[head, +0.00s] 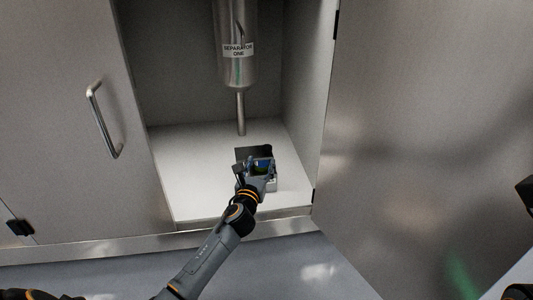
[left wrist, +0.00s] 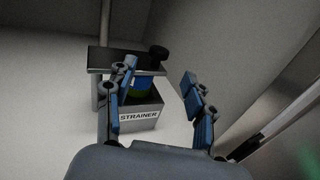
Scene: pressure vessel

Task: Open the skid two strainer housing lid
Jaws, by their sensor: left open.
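The strainer housing is a small grey box labelled STRAINER (left wrist: 150,117), standing on the white cabinet floor. Its dark flat lid (left wrist: 112,60) has a round black knob (left wrist: 158,52) and shows in the head view too (head: 250,152). The lid is apart from the box's front rim, and something blue and green (left wrist: 139,88) shows in the gap. My left gripper (head: 263,163) is at the housing, its blue fingers spread (left wrist: 160,80) in front of the lid. No thing is held between them; contact with the lid is unclear. My right gripper does not show clearly.
A steel vessel labelled SEPARATOR ONE (head: 237,65) hangs above and behind, its pipe (head: 241,112) ending near the housing. An open cabinet door (head: 420,120) stands at the right. A steel door with a handle (head: 104,120) is at the left. The cabinet floor (head: 190,180) left of the housing is clear.

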